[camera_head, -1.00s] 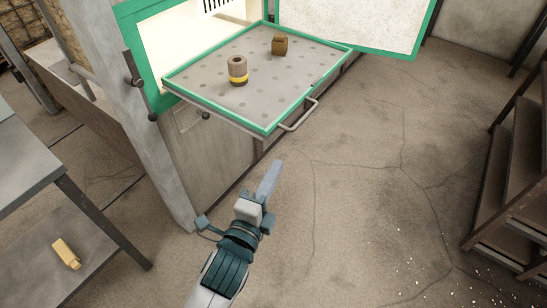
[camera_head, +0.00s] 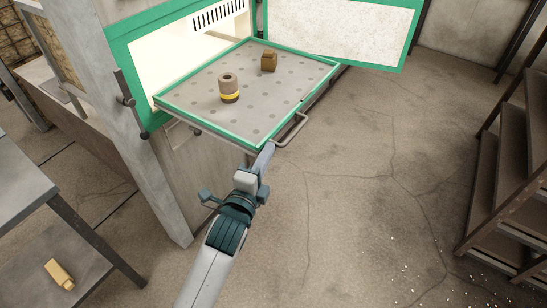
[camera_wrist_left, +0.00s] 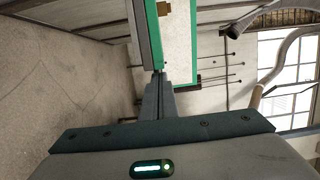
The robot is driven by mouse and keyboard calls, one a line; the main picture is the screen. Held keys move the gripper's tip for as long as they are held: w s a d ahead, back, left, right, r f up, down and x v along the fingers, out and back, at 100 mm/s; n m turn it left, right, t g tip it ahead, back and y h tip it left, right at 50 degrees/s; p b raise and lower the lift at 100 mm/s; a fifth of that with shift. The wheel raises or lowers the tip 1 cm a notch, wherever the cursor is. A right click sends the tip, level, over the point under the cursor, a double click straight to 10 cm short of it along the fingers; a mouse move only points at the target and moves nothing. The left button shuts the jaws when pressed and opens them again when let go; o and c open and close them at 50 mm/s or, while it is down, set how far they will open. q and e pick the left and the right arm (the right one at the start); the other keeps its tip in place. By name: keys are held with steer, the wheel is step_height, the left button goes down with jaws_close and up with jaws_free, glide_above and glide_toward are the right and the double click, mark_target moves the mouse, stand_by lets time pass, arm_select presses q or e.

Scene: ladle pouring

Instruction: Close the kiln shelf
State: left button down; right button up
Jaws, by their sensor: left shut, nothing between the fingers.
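The kiln shelf (camera_head: 200,80) is a grey perforated tray with a green rim, pulled out of the kiln's bright opening (camera_head: 160,55). A metal handle (camera_head: 293,132) sticks out from its front edge. A brown cylinder with a yellow band (camera_head: 229,92) and a small brown block (camera_head: 269,61) stand on the shelf. My left gripper (camera_head: 267,152) is shut and empty, its tip at the shelf's front edge just left of the handle. I cannot tell if it touches. In the left wrist view the fingers (camera_wrist_left: 158,82) point at the green rim (camera_wrist_left: 153,35). My right gripper is not in view.
The kiln door (camera_head: 345,30) stands open at the back, right of the shelf. A grey table (camera_head: 20,185) is at the left, with a yellow object (camera_head: 58,273) below it. Brown shelving (camera_head: 505,170) stands at the right. The floor between is clear.

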mark_target(172, 109)
arm_select(q)
steer(key=shift+a, duration=0.1)
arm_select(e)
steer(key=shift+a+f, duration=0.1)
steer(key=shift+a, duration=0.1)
